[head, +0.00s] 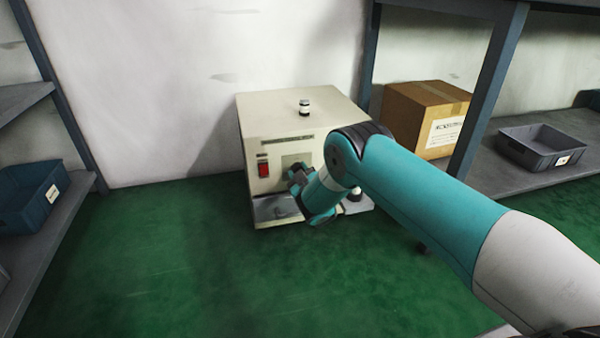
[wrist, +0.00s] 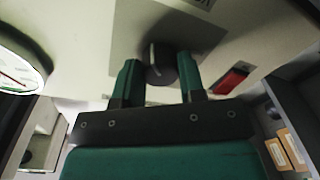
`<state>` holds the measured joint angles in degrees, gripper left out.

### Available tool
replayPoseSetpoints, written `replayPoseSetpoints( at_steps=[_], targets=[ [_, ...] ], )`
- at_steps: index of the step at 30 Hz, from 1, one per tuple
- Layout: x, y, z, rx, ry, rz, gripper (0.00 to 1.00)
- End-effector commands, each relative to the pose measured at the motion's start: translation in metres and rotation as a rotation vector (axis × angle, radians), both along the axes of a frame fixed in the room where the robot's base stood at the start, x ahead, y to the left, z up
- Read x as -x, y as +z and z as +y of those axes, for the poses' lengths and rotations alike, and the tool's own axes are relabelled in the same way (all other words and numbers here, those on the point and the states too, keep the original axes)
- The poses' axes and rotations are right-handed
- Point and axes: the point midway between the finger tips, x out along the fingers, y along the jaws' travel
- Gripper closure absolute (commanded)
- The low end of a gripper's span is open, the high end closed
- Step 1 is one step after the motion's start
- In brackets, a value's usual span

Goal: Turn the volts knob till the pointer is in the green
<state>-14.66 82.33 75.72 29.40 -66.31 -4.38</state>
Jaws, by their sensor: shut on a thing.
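The volts knob (wrist: 160,62) is dark and round with a pale line on it, and sits on a grey plate on the front of a cream power supply box (head: 300,110). My gripper (wrist: 160,78) is shut on the knob, one finger on each side. In the head view my gripper (head: 297,180) is against the box front and hides the knob. A round white dial (wrist: 14,75) is cut off at the left edge of the wrist view. A thin reddish line shows on it, but I cannot tell where the pointer stands relative to any green.
A red switch (wrist: 232,78) is beside the knob; it also shows in the head view (head: 263,168). A cardboard box (head: 425,115) and grey bin (head: 540,146) are at right. Green floor (head: 160,260) at left is clear.

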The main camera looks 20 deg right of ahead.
Motion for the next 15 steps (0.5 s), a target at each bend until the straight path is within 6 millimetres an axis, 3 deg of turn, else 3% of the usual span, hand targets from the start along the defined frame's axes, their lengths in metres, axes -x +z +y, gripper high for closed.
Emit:
replayPoseSetpoints(
  at_steps=[15],
  targets=[
    [0.0004,-0.0003,0.0005,-0.470,0.001,0.001,0.87]
  ],
)
